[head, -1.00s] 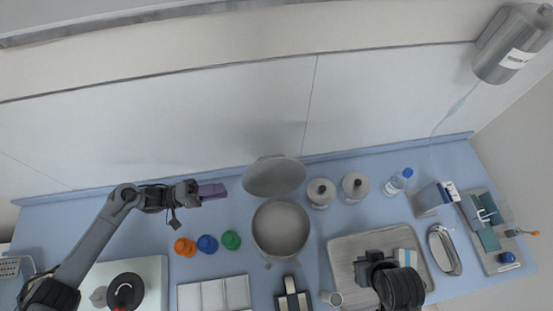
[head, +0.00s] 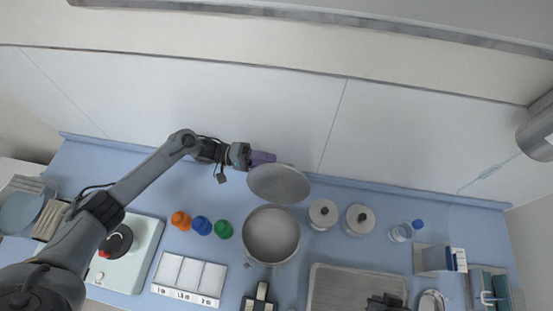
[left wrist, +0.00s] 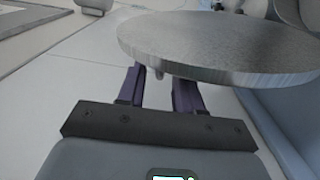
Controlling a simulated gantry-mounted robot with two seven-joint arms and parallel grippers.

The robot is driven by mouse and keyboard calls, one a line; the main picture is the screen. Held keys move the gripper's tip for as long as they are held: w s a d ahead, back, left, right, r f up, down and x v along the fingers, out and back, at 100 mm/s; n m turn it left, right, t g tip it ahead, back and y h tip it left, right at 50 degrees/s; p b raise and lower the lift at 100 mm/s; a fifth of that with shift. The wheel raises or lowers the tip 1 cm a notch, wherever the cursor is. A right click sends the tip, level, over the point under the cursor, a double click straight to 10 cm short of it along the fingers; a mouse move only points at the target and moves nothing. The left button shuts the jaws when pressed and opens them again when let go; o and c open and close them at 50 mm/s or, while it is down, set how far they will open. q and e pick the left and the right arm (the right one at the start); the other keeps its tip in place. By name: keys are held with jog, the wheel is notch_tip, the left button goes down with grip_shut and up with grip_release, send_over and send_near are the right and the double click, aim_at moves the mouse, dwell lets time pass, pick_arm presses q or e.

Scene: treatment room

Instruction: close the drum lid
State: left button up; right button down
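The drum (head: 271,236) is a round grey metal container, open at the top, in the middle of the counter in the head view. Its round lid (head: 280,184) stands raised behind it, toward the wall. My left gripper (head: 264,158) is at the lid's far left edge, with its purple fingers partly hidden by the lid. In the left wrist view the lid (left wrist: 220,45) spans the upper part, over the fingertips. The two fingers (left wrist: 158,88) are apart; contact with the lid is unclear. Part of my right gripper (head: 386,302) shows at the bottom edge; its fingers are unclear.
Two lidded jars (head: 341,216) stand right of the drum. Orange, blue and green cups (head: 202,225) stand left of it. A sectioned white tray (head: 188,277) lies at front left, a metal tray (head: 335,285) at front right. The wall (head: 240,105) rises close behind the lid.

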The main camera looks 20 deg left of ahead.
aim_at(276, 163)
pick_arm(q)
jog(key=shift+x, duration=1.5)
jog(key=shift+c, duration=0.5)
grip_shut()
jog(key=shift+f, duration=0.1)
